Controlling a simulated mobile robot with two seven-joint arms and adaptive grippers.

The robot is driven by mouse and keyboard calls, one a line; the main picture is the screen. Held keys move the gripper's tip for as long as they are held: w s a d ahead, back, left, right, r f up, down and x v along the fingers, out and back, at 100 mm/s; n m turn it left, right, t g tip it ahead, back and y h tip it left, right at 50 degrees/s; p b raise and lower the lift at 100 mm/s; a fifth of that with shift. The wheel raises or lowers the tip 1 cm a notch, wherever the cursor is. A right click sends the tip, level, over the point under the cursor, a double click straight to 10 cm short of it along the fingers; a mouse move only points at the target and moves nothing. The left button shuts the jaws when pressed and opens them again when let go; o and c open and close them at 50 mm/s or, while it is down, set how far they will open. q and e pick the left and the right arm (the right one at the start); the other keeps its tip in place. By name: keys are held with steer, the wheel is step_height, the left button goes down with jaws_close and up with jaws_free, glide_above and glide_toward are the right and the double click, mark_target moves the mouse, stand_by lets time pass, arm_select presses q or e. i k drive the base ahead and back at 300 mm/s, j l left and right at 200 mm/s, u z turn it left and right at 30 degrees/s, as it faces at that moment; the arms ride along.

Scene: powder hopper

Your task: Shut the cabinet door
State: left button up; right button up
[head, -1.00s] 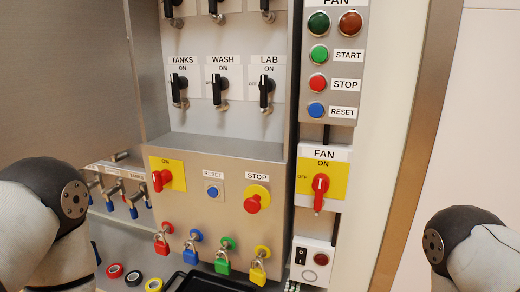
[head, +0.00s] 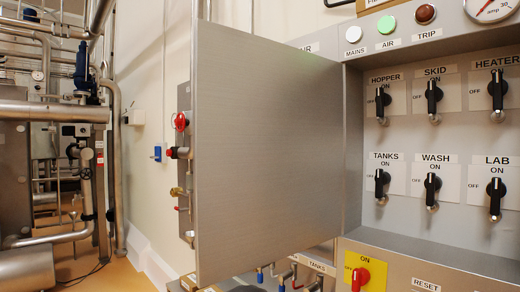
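The cabinet door (head: 265,150) is a plain grey metal panel in the middle of the head view. It stands wide open, swung out to the left of the cabinet (head: 465,35), with its hinged edge along the cabinet's left side. The open cabinet shows several black rotary switches, labelled HOPPER, SKID, HEATER, TANKS, WASH and LAB. Neither my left gripper nor my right gripper is in view.
A red rotary switch on a yellow plate (head: 378,268) sits on the ledge front below the cabinet. Wall fittings with a red knob (head: 181,121) show just left of the door. Pipework (head: 50,112) fills the far left.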

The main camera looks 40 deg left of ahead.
mark_target(268, 125)
steer(key=j+z, duration=0.15)
steer(key=j, duration=0.3)
steer(key=k+j+z, duration=0.15)
steer(key=j, duration=0.3)
steer(key=k+j+z, duration=0.15)
steer(key=j, duration=0.35)
steer(key=j+z, duration=0.45)
steer(key=j, duration=1.05)
